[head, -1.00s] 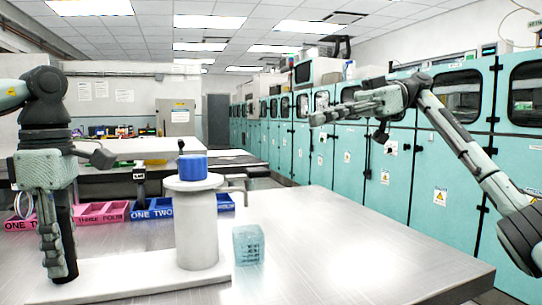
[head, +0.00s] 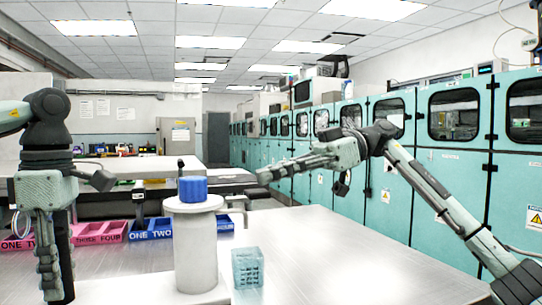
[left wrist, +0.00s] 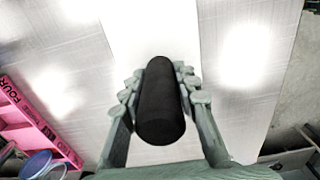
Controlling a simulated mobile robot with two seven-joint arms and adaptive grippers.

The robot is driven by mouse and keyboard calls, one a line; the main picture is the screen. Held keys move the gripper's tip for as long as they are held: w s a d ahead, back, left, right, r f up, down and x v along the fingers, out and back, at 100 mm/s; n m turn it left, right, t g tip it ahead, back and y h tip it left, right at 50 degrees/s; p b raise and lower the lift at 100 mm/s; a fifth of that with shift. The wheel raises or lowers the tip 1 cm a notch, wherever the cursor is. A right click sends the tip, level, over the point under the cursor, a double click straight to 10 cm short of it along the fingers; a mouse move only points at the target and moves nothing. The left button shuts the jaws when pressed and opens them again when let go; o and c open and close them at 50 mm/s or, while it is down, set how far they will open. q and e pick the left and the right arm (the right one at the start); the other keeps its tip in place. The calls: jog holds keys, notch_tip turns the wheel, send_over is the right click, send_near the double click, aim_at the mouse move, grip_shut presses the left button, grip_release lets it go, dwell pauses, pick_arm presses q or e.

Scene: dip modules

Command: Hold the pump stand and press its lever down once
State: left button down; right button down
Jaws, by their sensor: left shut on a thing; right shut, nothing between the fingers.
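The pump stand has a white base plate (head: 140,291) and a round white column (head: 196,255) with a wide disc top. A blue block (head: 193,190) sits on the disc, with a thin dark piece with a small knob rising behind it. A black upright post (left wrist: 160,100) is at the stand's left end. My left gripper (head: 52,285) is shut around this post; its fingers flank it in the left wrist view (left wrist: 160,85). My right gripper (head: 264,175) is shut and empty, in the air right of the blue block and apart from it in the picture.
A translucent light-blue cube (head: 247,270) stands on the metal table (head: 350,260) right of the column. Pink (head: 100,231) and blue (head: 152,228) labelled bins lie behind the stand. Teal cabinets (head: 455,190) line the right. The table's right part is clear.

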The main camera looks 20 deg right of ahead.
jog(key=shift+f, duration=0.3)
pick_arm(q)
jog(key=shift+a, duration=0.1)
pick_arm(e)
jog(key=f+y, duration=0.2)
jog(key=f, duration=0.1)
jog(key=shift+d, duration=0.3)
jog(key=d+r, duration=0.4)
jog(key=d, duration=0.7)
jog(key=shift+d, duration=0.1)
dwell(0.5)
